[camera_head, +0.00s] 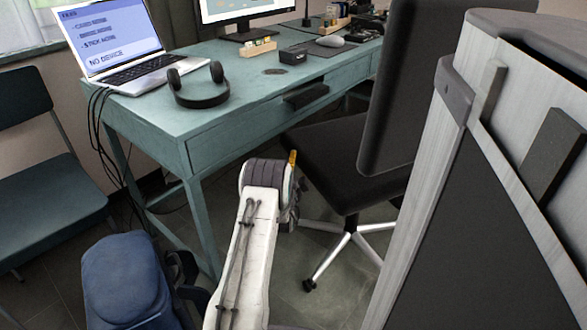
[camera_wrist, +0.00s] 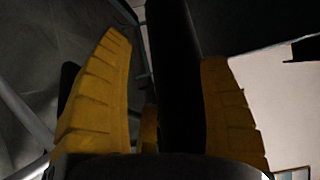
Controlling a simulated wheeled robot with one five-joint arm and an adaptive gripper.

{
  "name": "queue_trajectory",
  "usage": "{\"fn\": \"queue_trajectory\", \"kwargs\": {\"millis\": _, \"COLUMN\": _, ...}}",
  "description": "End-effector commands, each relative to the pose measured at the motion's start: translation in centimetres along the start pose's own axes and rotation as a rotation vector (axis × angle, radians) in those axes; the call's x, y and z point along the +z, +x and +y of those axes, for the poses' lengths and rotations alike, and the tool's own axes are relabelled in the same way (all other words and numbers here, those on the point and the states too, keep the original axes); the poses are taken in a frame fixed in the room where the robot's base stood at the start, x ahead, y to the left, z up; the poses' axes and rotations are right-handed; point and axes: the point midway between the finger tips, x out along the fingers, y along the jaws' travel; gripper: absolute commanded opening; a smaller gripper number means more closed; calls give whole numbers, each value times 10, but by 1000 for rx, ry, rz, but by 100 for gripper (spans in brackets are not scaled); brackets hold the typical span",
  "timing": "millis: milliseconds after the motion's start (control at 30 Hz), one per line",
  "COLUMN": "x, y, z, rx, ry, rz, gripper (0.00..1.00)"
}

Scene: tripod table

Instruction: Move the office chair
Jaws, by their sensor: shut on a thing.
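The office chair has a black seat (camera_head: 335,170), a tall dark backrest (camera_head: 405,95) and a silver star base (camera_head: 348,235) on the floor. It stands in front of the teal desk, right of the middle in the head view. My gripper (camera_wrist: 165,55) shows two yellow ribbed fingers in the wrist view. They are shut on a dark slab (camera_wrist: 180,85) that looks like the edge of the chair seat. In the head view only a bit of yellow shows beside the seat's left edge, and my arm hides the rest of the gripper.
The teal desk (camera_head: 165,110) holds a laptop (camera_head: 125,75), headphones (camera_head: 198,85) and a monitor (camera_head: 245,12). A blue backpack (camera_head: 125,280) stands at the lower left, near another chair (camera_head: 45,185). A large grey-framed panel (camera_head: 440,180) fills the right side. Some floor shows around the chair base.

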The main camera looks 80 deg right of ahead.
Motion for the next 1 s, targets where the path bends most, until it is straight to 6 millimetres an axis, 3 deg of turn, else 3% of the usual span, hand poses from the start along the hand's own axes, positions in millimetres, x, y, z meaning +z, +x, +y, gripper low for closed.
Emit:
{"fn": "queue_trajectory", "kwargs": {"millis": 33, "x": 2, "y": 3, "z": -12, "rx": -25, "ry": 1, "rz": -2, "gripper": 75}}
{"fn": "queue_trajectory", "kwargs": {"millis": 300, "x": -1, "y": 2, "z": -11, "rx": -25, "ry": -1, "rz": 2, "gripper": 99}}
{"fn": "queue_trajectory", "kwargs": {"millis": 733, "x": -3, "y": -4, "z": -10, "rx": -21, "ry": -3, "rz": 5, "gripper": 99}}
{"fn": "queue_trajectory", "kwargs": {"millis": 1000, "x": 0, "y": -36, "z": -7, "rx": -14, "ry": -2, "rz": 1, "gripper": 99}}
